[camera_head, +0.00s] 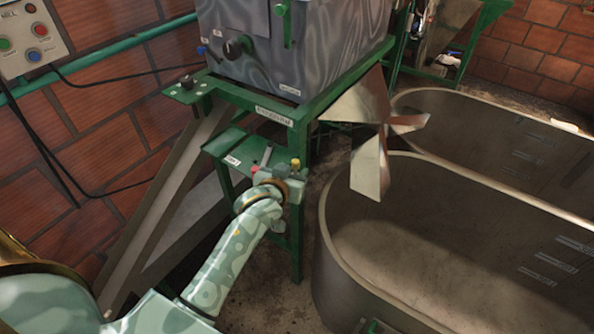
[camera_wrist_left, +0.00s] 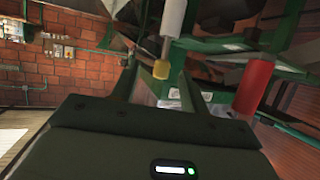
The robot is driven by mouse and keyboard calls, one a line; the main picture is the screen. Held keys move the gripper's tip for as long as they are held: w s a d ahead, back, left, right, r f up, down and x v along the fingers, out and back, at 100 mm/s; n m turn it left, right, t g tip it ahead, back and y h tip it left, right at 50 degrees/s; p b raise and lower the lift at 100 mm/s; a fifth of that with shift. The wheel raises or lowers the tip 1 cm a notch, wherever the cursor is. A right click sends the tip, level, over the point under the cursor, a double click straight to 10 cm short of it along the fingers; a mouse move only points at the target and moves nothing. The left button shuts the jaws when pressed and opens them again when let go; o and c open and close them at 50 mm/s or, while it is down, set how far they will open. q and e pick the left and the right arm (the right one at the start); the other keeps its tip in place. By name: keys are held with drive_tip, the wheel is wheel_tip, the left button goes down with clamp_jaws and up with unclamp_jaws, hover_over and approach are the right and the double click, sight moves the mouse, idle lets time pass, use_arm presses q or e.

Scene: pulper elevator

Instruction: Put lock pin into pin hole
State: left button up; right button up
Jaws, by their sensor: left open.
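My left gripper (camera_head: 277,172) is at the small green stand (camera_head: 231,142) below the machine. Its open fingers also show in the left wrist view (camera_wrist_left: 157,72). There, a yellow tip (camera_wrist_left: 161,70) on a thin rod below a white cylinder (camera_wrist_left: 173,18) appears between or just beyond the fingers; I cannot tell whether they touch it. A red cylinder (camera_wrist_left: 253,88) is right of the fingers. In the head view, a small red piece (camera_head: 267,155) and a yellow piece (camera_head: 295,163) show by the gripper. I cannot tell which piece is the lock pin. The pin hole is not discernible.
A sloping channel (camera_head: 165,205) is left of the stand. A control panel (camera_head: 33,40) is on the brick wall.

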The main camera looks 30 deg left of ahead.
sight(294, 166)
use_arm(q)
drive_tip(key=x, duration=0.3)
drive_tip(key=b+x, duration=0.1)
drive_tip(key=x, duration=0.2)
drive_tip(key=shift+w+a+r, duration=0.15)
drive_tip(key=shift+a, duration=0.05)
drive_tip(key=shift+r, duration=0.1)
drive_tip(key=shift+c, duration=0.7)
clamp_jaws()
